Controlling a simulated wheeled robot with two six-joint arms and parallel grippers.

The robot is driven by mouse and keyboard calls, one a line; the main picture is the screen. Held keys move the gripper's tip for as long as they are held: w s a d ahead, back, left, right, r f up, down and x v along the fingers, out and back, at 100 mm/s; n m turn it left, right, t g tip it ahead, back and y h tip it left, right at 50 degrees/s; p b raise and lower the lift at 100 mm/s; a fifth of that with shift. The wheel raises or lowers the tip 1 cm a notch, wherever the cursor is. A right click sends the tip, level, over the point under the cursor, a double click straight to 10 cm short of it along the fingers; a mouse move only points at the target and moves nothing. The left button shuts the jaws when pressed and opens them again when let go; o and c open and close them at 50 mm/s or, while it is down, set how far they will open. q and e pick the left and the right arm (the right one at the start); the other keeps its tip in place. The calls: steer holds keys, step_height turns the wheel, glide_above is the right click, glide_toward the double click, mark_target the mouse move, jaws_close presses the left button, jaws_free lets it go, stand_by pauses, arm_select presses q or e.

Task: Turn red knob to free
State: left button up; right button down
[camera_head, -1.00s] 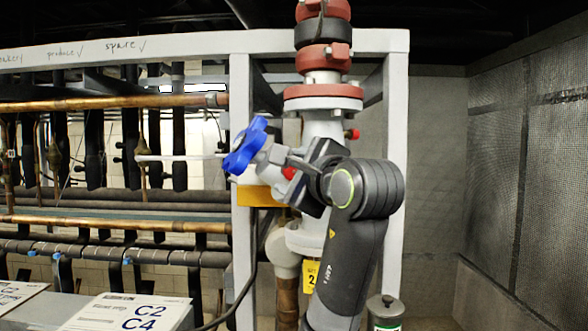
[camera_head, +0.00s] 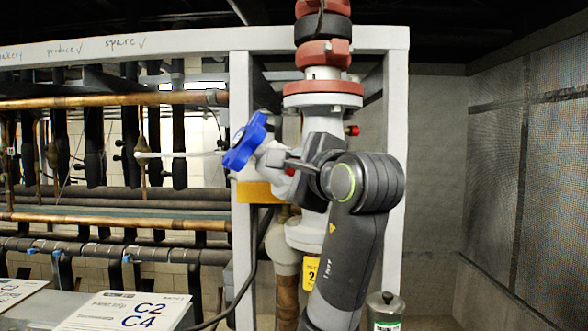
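A small red knob (camera_head: 352,130) sticks out on the right side of the white vertical pipe. A second red part (camera_head: 291,171) shows only as a sliver low on the valve, beside my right gripper's fingers, which mostly hide it. A blue handwheel (camera_head: 245,142) sits on the valve's left end. My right gripper (camera_head: 290,163) points left in front of the valve, its dark finger close to the second red part. I cannot tell whether it touches or grips that part, or how far its fingers are open. My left gripper is out of view.
A white frame post (camera_head: 242,270) stands left of the valve, with copper pipes (camera_head: 110,102) beyond it. Red flanges (camera_head: 323,88) are above. A yellow tag (camera_head: 310,273) hangs below, and a green-labelled canister (camera_head: 386,312) stands at lower right. A mesh wall (camera_head: 540,170) is at right.

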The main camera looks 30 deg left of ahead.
arm_select(q)
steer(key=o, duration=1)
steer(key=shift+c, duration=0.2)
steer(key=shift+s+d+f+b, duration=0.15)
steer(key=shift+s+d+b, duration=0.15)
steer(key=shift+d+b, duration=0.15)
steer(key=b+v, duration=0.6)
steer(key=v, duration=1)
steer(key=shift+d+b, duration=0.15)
steer(key=shift+b, duration=0.15)
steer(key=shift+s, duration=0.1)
